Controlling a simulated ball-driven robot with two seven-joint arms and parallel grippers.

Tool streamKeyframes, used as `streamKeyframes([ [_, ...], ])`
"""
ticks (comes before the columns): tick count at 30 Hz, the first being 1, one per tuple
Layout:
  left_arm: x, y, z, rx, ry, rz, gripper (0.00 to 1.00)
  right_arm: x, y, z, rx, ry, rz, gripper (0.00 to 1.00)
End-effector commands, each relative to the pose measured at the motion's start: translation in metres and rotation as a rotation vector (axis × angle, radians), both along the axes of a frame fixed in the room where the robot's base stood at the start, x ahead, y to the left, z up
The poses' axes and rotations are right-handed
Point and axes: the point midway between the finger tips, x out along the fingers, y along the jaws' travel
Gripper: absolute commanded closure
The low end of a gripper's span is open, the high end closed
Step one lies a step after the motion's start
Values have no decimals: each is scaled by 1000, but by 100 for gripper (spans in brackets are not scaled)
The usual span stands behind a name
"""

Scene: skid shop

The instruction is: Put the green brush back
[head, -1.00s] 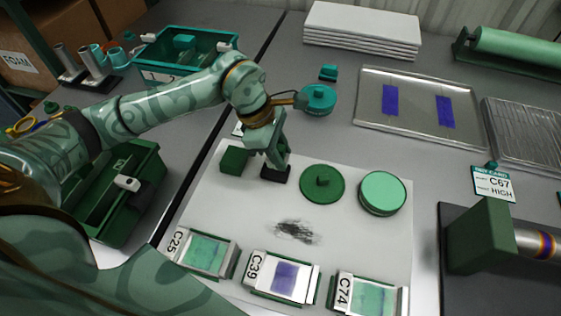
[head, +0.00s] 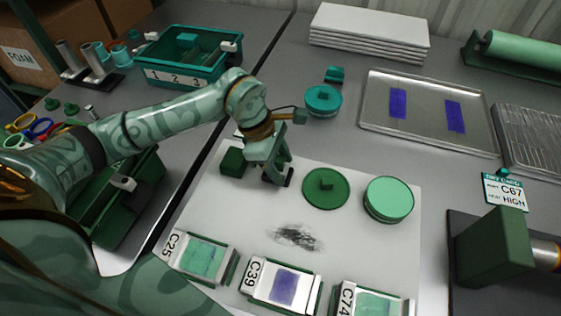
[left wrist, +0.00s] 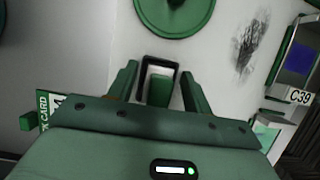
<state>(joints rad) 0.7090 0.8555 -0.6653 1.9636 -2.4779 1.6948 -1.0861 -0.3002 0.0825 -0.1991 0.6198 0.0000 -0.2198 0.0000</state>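A dark green block (left wrist: 158,90), which looks like the green brush, is between the fingers of my left gripper (left wrist: 158,78) in the left wrist view. A black frame (left wrist: 160,58) surrounds its far end; I cannot tell whether it is a holder or part of the brush. My left gripper (head: 276,180) is low over the white sheet, with its fingers spread around the block and small gaps at both sides. In the head view the fingers mostly hide the block, and a black edge (head: 289,178) shows beside them. My right gripper is in neither view.
A dark green lid (head: 326,187) and a pale green round tin (head: 388,198) stand right of the gripper. A dark green block (head: 232,162) is close on its left. Labelled trays (head: 284,284) line the front. The smudged sheet (head: 240,225) between is clear.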

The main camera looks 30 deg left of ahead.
Motion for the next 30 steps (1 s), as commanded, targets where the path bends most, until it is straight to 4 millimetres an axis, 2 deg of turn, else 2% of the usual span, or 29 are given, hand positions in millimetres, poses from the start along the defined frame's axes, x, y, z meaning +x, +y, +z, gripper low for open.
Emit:
streamKeyframes([
  [4,0,0,2,-1,0,0,50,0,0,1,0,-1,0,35],
  [7,-1,3,14,1,-3,0,50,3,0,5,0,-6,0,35],
  [15,-6,27,73,3,-7,2,50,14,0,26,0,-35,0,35],
  [21,-10,40,105,0,-4,1,50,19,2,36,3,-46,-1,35],
  [25,-12,44,113,-1,-2,-1,50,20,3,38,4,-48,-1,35],
  [30,-12,44,114,-1,2,-1,50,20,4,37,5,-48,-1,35],
])
